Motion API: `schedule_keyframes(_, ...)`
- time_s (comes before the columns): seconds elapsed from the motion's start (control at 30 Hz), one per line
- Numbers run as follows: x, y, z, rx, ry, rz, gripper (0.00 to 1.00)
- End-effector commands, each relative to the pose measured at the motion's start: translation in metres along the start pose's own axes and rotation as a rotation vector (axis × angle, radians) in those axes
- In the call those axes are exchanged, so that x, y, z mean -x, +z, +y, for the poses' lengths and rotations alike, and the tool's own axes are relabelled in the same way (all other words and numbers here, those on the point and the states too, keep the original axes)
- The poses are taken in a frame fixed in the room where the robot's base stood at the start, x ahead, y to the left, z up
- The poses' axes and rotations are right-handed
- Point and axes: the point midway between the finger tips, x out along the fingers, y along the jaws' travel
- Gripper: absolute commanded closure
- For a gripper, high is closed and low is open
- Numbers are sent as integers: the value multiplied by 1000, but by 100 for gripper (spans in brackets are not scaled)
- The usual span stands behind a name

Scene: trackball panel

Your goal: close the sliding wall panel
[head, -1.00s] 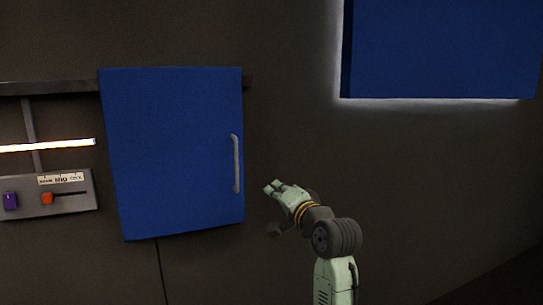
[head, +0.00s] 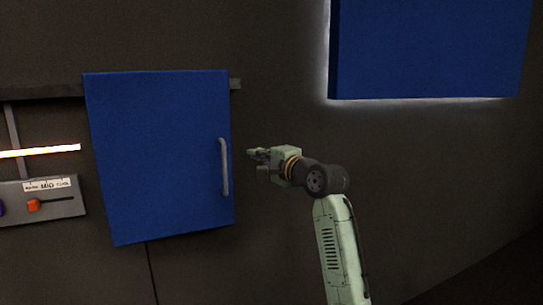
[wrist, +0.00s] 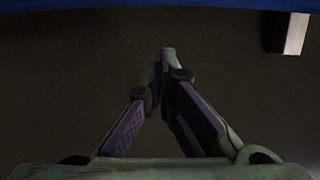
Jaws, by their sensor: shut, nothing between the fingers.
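The sliding wall panel (head: 155,160) is a large blue rectangle hanging from a dark rail (head: 45,92) in the head view. Its grey vertical handle (head: 224,167) is near its right edge. My gripper (head: 252,153) is just right of the handle and panel edge, pointing left, apart from the handle in the picture. In the wrist view my gripper (wrist: 167,55) has its fingertips together, with nothing between them. The blue strip (wrist: 150,4) along the top of the wrist view appears to be the panel's edge.
Left of the panel is a grey control box (head: 45,201) with an orange slider knob (head: 33,205). A glowing bar (head: 40,151) is above it. A blue backlit board (head: 430,50) is at upper right. The wall below it is bare. A pale block (wrist: 296,34) shows in the wrist view.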

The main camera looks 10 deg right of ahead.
Motion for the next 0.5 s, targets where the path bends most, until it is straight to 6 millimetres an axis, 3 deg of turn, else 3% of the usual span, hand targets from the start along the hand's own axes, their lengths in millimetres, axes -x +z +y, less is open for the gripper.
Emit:
schedule_keyframes(0.2, -4, 28, -1, 5, -3, -1, 100)
schedule_keyframes(0.5, -6, 34, 0, 3, -3, -2, 100)
